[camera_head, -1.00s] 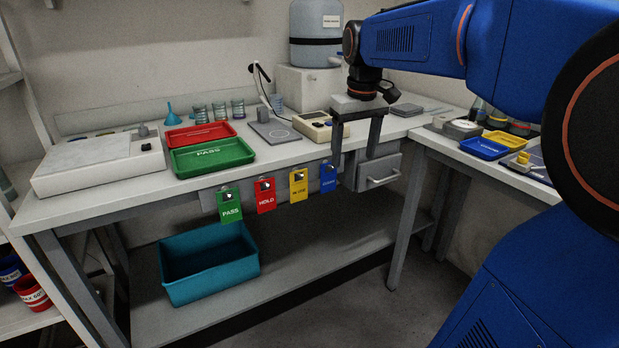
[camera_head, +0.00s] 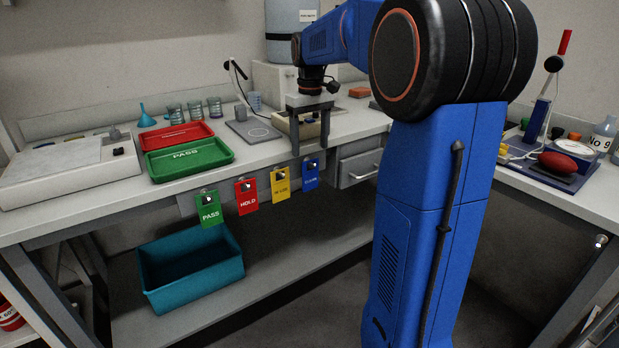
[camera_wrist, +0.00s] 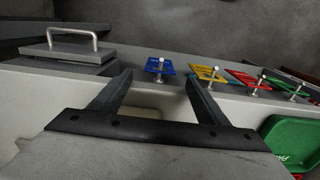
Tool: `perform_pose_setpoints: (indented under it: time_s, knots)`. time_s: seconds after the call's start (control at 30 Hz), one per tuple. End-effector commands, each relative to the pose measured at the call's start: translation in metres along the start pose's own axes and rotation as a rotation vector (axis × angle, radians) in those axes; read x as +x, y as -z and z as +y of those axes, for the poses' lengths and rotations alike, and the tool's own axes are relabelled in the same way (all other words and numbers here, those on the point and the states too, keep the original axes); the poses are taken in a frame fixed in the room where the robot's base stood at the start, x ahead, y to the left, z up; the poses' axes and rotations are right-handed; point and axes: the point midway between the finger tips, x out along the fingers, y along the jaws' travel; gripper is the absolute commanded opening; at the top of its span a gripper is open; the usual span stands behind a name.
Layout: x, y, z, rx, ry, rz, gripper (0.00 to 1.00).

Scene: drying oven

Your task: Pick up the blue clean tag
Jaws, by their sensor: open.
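The blue clean tag (camera_head: 311,174) hangs from a peg on the bench's front rail, at the right end of a row of tags. It also shows in the wrist view (camera_wrist: 153,65), with a silver peg at it. My gripper (camera_head: 310,148) is open and empty, pointing down at the bench's front edge, just above the blue tag in the picture. In the wrist view its two fingers (camera_wrist: 158,82) are spread apart, with the blue tag showing beyond and between their tips. No contact with the tag is visible.
Yellow (camera_head: 280,186), red HOLD (camera_head: 246,197) and green PASS (camera_head: 209,208) tags hang to the left. A drawer with a handle (camera_head: 362,173) is close on the right. A balance-like device (camera_head: 284,124) stands behind my gripper. A teal bin (camera_head: 190,268) sits below.

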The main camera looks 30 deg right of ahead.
Motion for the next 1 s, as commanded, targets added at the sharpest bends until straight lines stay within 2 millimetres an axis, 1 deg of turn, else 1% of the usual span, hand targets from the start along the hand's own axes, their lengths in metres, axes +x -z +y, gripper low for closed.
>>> perform_pose_setpoints:
  time_s: [0.03, 0.2, 0.3, 0.53, 0.8, 0.9, 1.0]
  knots:
    - [0.010, 0.000, 0.000, 0.000, 0.001, -0.002, 0.69]
    - [0.037, 0.000, 0.000, 0.000, 0.000, -0.001, 0.69]
    - [0.047, 0.000, 0.000, 0.000, 0.000, 0.000, 0.69]
    - [0.059, 0.000, 0.000, 0.000, 0.000, 0.000, 0.69]
    - [0.097, 0.000, 0.000, 0.000, 0.000, -0.001, 0.69]
    - [0.107, 0.000, 0.000, 0.000, 0.000, -0.001, 0.69]
    - [0.111, 0.000, 0.000, 0.000, 0.000, 0.001, 0.69]
